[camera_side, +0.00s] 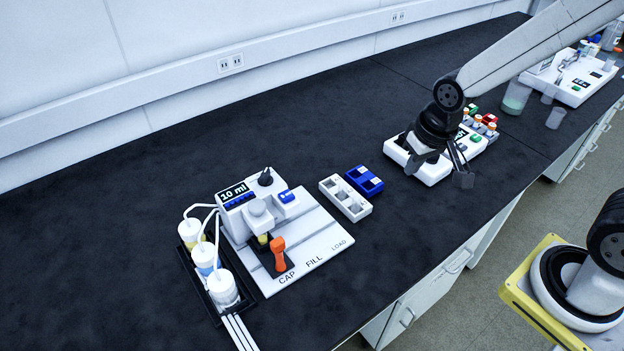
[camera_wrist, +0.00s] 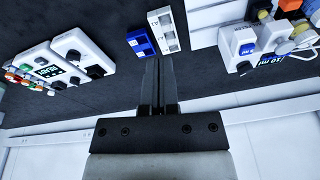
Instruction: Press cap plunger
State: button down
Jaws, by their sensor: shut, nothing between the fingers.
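The white dispensing station (camera_side: 240,215) stands at the left in the side view, with a "10 ml" display. A black knob (camera_side: 265,178) and a blue button (camera_side: 287,196) sit on top. An orange-topped upright handle (camera_side: 278,246) stands near the CAP label on the base plate (camera_side: 325,238). I cannot tell for certain which part is the cap plunger. The station also shows upside down at the right edge in the wrist view (camera_wrist: 240,44), partly cut off. My gripper (camera_side: 463,178) is shut and empty, far right of the station; its fingers show together in the wrist view (camera_wrist: 158,66).
A white rack (camera_side: 345,198) and a blue rack (camera_side: 364,180) lie between station and gripper. A white device (camera_side: 430,172) is below and behind my gripper, with orange-capped vials (camera_side: 478,121) nearby. White-capped bottles (camera_side: 222,288) stand left of the station. The bench front is clear.

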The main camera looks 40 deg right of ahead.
jog(key=w+a+r+m, duration=0.3)
jog(key=w+a+m, duration=0.4)
jog(key=w+a, duration=0.3)
jog(key=r+m+g, duration=0.2)
jog(key=m, duration=0.7)
send_over(258, 206)
jog(key=shift+s+a+f, duration=0.15)
jog(key=shift+s+f, duration=0.05)
jog(key=shift+s, duration=0.2)
jog(key=shift+f, duration=0.1)
jog(key=f, duration=1.3)
jog(key=shift+w+f, duration=0.4)
